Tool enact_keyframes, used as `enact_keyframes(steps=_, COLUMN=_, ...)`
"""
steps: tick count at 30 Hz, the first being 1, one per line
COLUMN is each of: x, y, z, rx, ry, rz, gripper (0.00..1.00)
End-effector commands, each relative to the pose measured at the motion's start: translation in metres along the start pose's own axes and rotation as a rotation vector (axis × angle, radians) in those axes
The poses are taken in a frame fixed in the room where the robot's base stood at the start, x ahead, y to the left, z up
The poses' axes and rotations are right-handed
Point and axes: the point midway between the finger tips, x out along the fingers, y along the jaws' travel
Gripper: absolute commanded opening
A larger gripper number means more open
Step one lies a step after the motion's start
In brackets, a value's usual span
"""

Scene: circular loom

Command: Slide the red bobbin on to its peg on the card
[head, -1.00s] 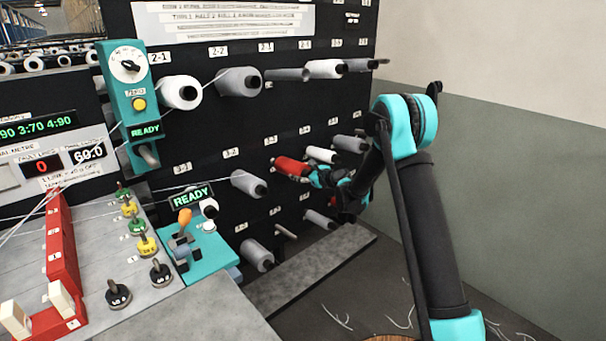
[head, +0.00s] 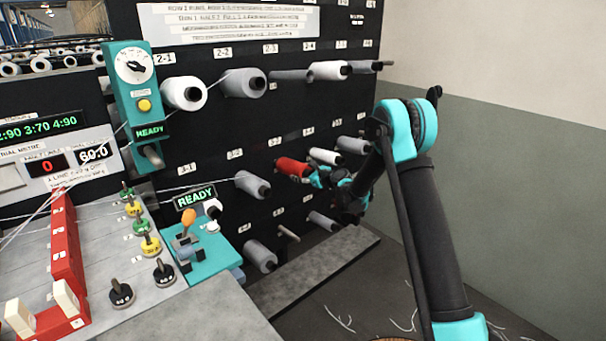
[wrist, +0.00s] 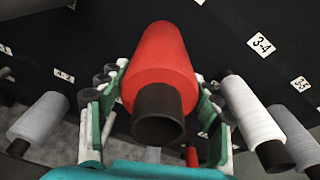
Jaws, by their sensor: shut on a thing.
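The red bobbin (head: 292,167) sits against the black card at the 3-3 place, in the middle row. In the wrist view the red bobbin (wrist: 160,75) points its dark tube end towards the camera, between the fingers. My gripper (head: 317,177) is shut on the outer part of the bobbin; its green and grey fingers (wrist: 155,112) lie on both sides of it in the wrist view. The peg at this place is hidden by the bobbin, so I cannot tell how far the bobbin is on it. The black card (head: 215,130) carries rows of numbered places.
White bobbin 3-4 (wrist: 252,115) stands close to the right of my gripper. A grey bobbin (wrist: 40,120) is lower left in the wrist view. A bare peg (head: 288,233) sticks out below. The teal READY box (head: 205,248) stands at the left front.

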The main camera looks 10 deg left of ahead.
Motion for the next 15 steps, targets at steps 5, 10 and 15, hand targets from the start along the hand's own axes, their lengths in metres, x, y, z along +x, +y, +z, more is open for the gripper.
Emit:
enact_keyframes(steps=5, x=0.0004, y=-0.0002, z=0.0002, rx=0.000, ry=0.000, rz=0.000, gripper=0.82)
enact_keyframes(steps=10, x=0.0003, y=-0.0002, z=0.0001, rx=0.000, ry=0.000, rz=0.000, gripper=0.88)
enact_keyframes(steps=15, x=0.0002, y=0.0000, z=-0.0004, rx=0.000, ry=0.000, rz=0.000, gripper=0.88)
